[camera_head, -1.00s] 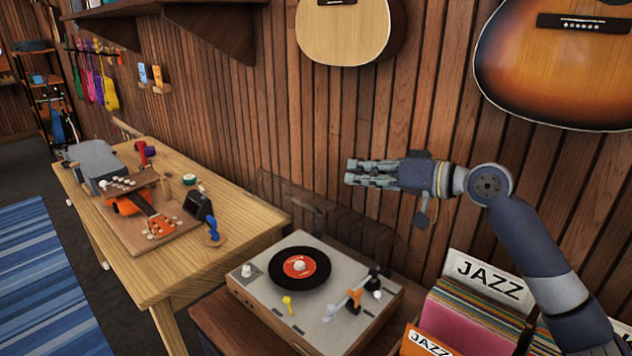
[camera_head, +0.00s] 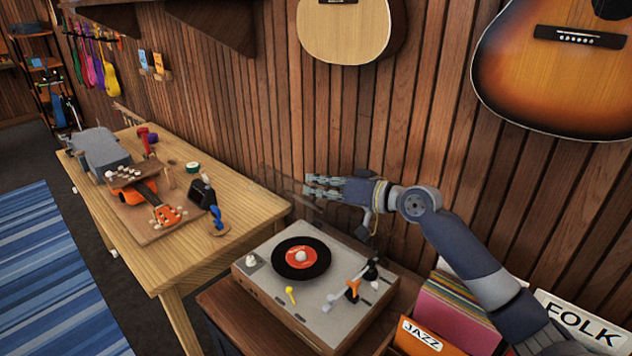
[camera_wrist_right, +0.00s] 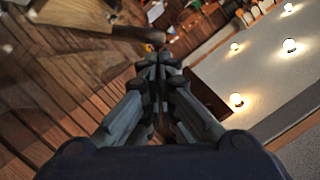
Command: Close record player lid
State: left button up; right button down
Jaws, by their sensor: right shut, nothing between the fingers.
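The record player (camera_head: 325,318) sits on a wooden cabinet, with a black record with a red label (camera_head: 301,257) on its platter. Its clear lid (camera_head: 285,190) stands raised at the back edge, faint against the wood wall. My right gripper (camera_head: 308,187) is shut and empty, above the back of the player near the top of the lid. I cannot tell whether it touches the lid. In the right wrist view the fingers (camera_wrist_right: 158,70) are together with nothing between them. My left gripper is not in view.
A wooden workbench (camera_head: 240,200) with an orange ukulele (camera_head: 150,195) and tools stands at the left. Crates of records (camera_head: 450,310) stand right of the player, under my right arm. Guitars (camera_head: 350,30) hang on the wall behind.

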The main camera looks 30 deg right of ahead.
jog(key=shift+a, duration=0.1)
jog(key=shift+f, duration=0.15)
jog(key=shift+a+f, duration=0.1)
jog(key=shift+a, duration=0.15)
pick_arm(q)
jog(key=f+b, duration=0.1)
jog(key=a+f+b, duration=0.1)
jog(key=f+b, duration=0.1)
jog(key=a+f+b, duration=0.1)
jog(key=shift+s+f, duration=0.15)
pick_arm(e)
jog(key=s+a+f+n+h, duration=0.1)
jog(key=s+a+f+n, duration=0.1)
jog(key=a+f, duration=0.6)
jog(key=s+a+f+n+h, duration=0.2)
jog(key=a+f+n, duration=0.3)
jog(key=f, duration=0.9)
jog(key=a, duration=0.3)
jog(key=shift+s+f+n, duration=0.3)
jog(key=shift+s+f, duration=0.05)
jog(key=shift+s, duration=0.05)
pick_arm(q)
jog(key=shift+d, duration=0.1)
pick_arm(e)
jog(key=shift+f, duration=0.15)
